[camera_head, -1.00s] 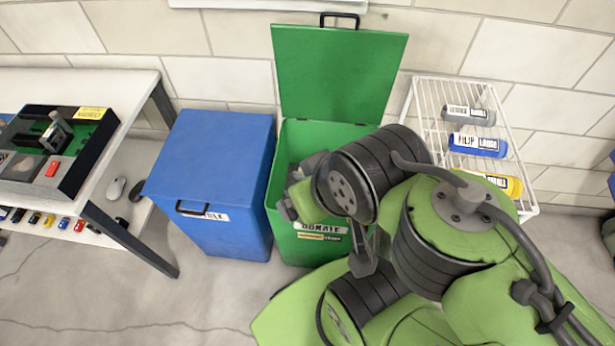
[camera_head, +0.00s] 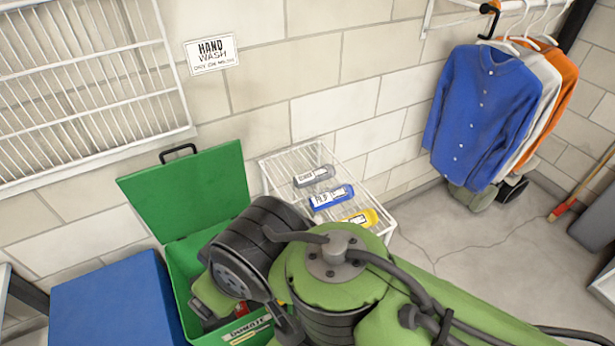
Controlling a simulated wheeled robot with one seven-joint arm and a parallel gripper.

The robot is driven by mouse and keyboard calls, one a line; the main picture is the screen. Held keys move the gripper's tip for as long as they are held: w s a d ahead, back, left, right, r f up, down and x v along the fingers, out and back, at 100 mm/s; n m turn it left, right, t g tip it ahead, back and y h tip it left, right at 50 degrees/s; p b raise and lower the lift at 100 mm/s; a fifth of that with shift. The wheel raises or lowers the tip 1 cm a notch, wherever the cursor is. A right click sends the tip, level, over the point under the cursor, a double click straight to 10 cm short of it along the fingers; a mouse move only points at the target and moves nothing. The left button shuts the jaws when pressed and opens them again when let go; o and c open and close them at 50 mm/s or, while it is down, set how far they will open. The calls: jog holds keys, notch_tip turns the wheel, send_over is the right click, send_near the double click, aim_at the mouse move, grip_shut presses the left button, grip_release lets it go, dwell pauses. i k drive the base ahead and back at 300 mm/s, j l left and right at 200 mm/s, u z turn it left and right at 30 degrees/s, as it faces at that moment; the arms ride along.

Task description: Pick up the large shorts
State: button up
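I cannot make out any shorts for certain in view. My gripper (camera_head: 207,312) is partly hidden behind my own arm, at the green box marked DONATE (camera_head: 180,292). Its fingers do not show clearly, so I cannot tell whether it is open or holds anything. Clothes hang at the right: a blue shirt (camera_head: 484,110) in front, then a white one (camera_head: 540,75) and an orange one (camera_head: 567,72). An olive-green item (camera_head: 468,198) lies on the floor below them, too unclear to name.
A closed blue box (camera_head: 105,305) stands left of the green one, whose lid (camera_head: 190,190) is open. A white wire rack (camera_head: 275,172) holds a grey, a blue and a yellow bottle. A HAND WASH sign (camera_head: 211,54) is on the wall.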

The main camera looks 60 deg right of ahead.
aim_at(343, 193)
jog(key=z, duration=2)
jog(key=k+l+u, duration=0.25)
jog(key=u, duration=0.15)
jog(key=l+u, duration=0.8)
jog(key=k+l+u, duration=0.15)
jog(key=u, duration=0.25)
jog(key=k+l+u, duration=0.15)
jog(key=l+u, duration=0.3)
jog(key=i+l+u, duration=0.1)
jog(key=l+u, duration=0.6)
